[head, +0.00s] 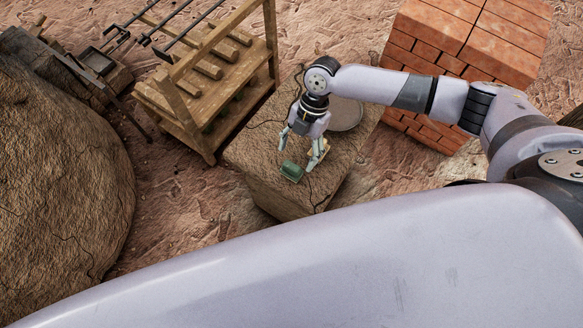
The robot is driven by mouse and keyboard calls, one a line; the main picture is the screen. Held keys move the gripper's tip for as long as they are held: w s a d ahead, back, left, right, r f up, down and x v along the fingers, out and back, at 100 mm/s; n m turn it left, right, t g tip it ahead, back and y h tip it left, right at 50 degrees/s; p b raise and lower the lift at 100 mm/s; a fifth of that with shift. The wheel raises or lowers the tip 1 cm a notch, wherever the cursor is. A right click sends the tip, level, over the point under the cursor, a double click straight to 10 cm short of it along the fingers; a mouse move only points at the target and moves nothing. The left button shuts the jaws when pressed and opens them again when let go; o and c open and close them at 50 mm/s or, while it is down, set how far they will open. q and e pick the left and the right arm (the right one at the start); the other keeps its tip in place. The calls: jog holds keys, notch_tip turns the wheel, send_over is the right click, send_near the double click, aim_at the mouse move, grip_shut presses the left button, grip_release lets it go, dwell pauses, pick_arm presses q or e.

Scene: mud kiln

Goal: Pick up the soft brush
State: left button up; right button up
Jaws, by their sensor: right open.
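My right gripper (297,157) is open and points down over the cracked clay block (257,150). A small green object (291,171) lies on the block just in front of the fingertips, towards the bottom of the picture. A small tan piece (324,148) shows beside the right finger, partly hidden by it. I cannot tell for sure which of these is the soft brush. Nothing is clearly held between the fingers. My left gripper is out of view.
A round grey dish (345,115) sits on the block behind my right wrist. A wooden rack (205,80) with tools stands left of the block, a red brick stack (465,45) at the back right. A large mud dome (55,190) fills the left side.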

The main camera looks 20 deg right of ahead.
aim_at(292, 165)
jog(key=shift+w+x, duration=0.2)
jog(key=shift+x, duration=0.95)
jog(key=shift+w+x, duration=0.15)
jog(key=shift+x, duration=0.95)
jog(key=shift+w+x, duration=0.2)
jog(key=shift+x, duration=0.95)
jog(key=shift+f, duration=0.15)
jog(key=shift+c, duration=0.2)
jog(key=shift+d, duration=0.1)
jog(key=c, duration=1.2)
